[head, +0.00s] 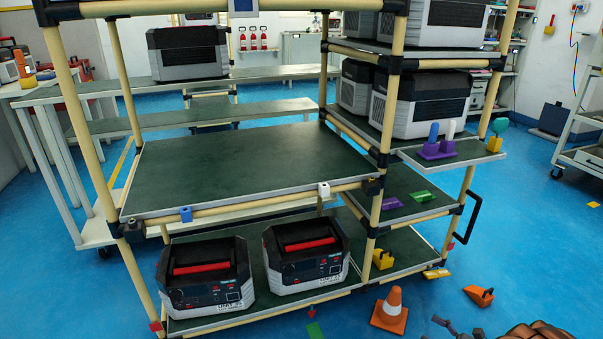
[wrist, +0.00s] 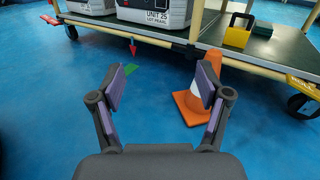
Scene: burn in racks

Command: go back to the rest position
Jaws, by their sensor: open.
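My gripper (wrist: 160,88) is open and empty in the wrist view, its two purple-padded fingers spread apart above the blue floor. An orange and white traffic cone (wrist: 208,84) stands behind its right finger, which partly hides it. In the head view the cone (head: 390,310) stands at the rack's front right. A part of my arm shows at the bottom right of the head view, and my gripper is not clearly visible there.
A pipe-frame rack (head: 240,160) fills the middle, with an empty middle shelf. Two grey units with red handles, a left unit (head: 205,275) and a right unit (head: 306,255), sit on its bottom shelf. An orange object (head: 479,295) lies on the floor at right. Blue floor around is mostly clear.

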